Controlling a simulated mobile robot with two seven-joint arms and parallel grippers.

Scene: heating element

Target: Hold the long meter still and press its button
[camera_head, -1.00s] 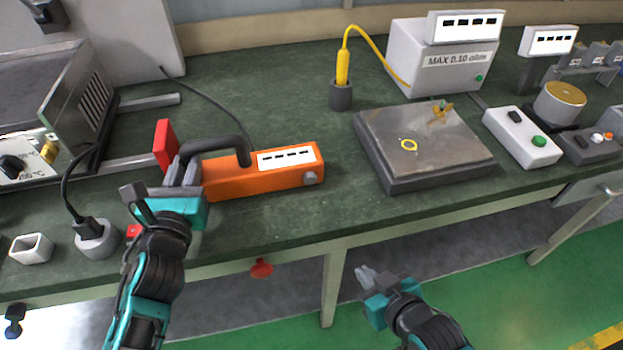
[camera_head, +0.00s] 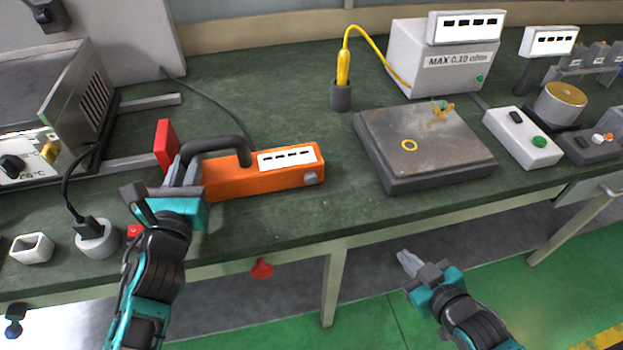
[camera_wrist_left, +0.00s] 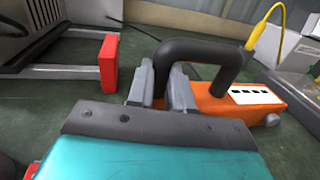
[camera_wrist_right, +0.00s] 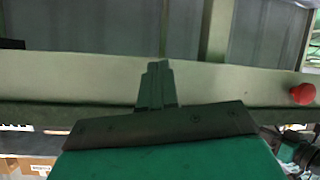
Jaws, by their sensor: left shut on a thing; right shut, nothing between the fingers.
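The long meter (camera_head: 262,178) is an orange body with a black handle, a white display and a grey round button (camera_head: 311,179) at its right end. It lies on the green bench top, and it also shows in the left wrist view (camera_wrist_left: 215,108). My left gripper (camera_head: 182,172) is shut on the left end of the meter's black handle (camera_wrist_left: 200,50). My right gripper (camera_head: 404,257) is shut and empty. It is in front of the bench, below the top's edge, to the right of and lower than the meter. In the right wrist view its fingers (camera_wrist_right: 157,85) are together.
A grey plate block (camera_head: 425,160) with a yellow ring stands right of the meter. Behind it are a yellow probe in a holder (camera_head: 341,95) and a white box (camera_head: 440,75). A red knob (camera_head: 262,269) hangs under the bench's front edge (camera_head: 370,222). The bench is clear just right of the meter.

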